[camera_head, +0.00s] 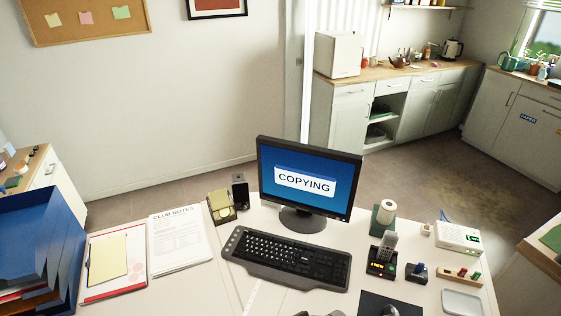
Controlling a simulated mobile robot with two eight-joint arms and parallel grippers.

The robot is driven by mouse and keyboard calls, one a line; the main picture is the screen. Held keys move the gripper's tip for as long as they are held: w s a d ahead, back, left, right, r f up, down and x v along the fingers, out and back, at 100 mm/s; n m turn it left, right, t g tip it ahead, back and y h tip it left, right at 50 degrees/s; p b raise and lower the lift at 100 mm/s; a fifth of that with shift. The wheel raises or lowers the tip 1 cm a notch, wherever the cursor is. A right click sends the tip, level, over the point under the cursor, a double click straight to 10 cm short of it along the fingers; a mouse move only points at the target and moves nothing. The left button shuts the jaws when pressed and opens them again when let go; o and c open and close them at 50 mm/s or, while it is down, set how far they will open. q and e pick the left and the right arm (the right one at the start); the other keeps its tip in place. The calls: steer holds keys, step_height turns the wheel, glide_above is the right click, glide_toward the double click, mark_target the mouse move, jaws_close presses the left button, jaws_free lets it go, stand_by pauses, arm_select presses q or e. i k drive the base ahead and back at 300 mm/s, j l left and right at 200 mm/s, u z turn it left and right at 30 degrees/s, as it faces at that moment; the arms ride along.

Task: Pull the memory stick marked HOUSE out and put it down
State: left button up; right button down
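No label reading HOUSE can be made out, so I cannot tell which item is that memory stick. A small wooden block (460,275) with small coloured pieces standing in it is on the right of the desk. A small dark item with a blue part (417,272) stands just left of it. Either could hold sticks, but they are too small to tell. The monitor (308,180) shows the word COPYING. Neither of my grippers is in view.
A keyboard (287,257), a cordless phone (383,257), a white box (458,237) and a pale tray (462,302) stand on the desk. Papers (179,243), a clipboard (113,263) and blue letter trays (40,245) fill the left.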

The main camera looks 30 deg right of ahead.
mark_target(420, 265)
steer(key=z, duration=1.15)
